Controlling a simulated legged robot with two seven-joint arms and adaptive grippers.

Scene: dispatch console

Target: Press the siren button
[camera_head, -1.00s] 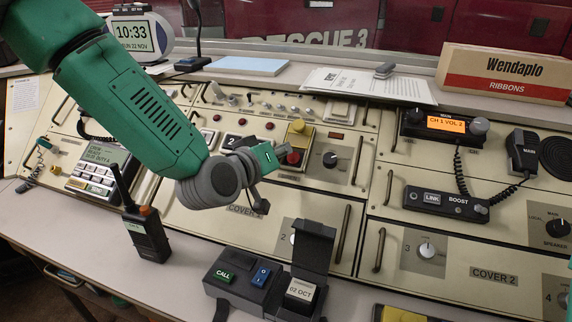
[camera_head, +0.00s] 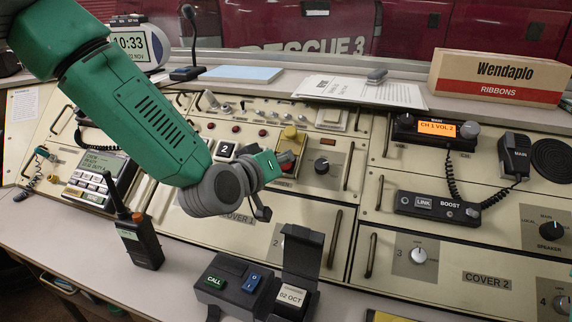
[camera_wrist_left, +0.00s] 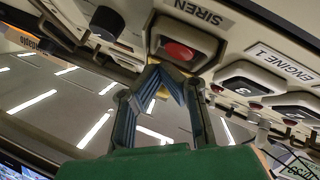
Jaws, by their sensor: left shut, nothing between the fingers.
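The siren button (camera_wrist_left: 180,51) is a red round button in a pale square housing under the label SIREN in the left wrist view. In the head view the siren button (camera_head: 287,168) is mostly hidden behind my gripper, below a raised yellow piece (camera_head: 290,136). My left gripper (camera_head: 287,159) is shut and empty, its tip in front of the button. In the left wrist view its closed fingertips (camera_wrist_left: 161,70) lie just beside the red face. I cannot tell whether they touch it.
A black knob (camera_head: 322,166) sits right of the siren housing. In the left wrist view the ENGINE 1 button (camera_wrist_left: 243,78) is close by. A handheld radio (camera_head: 138,240) and the CALL box (camera_head: 215,281) stand on the desk in front. A ribbons box (camera_head: 499,76) is at the back right.

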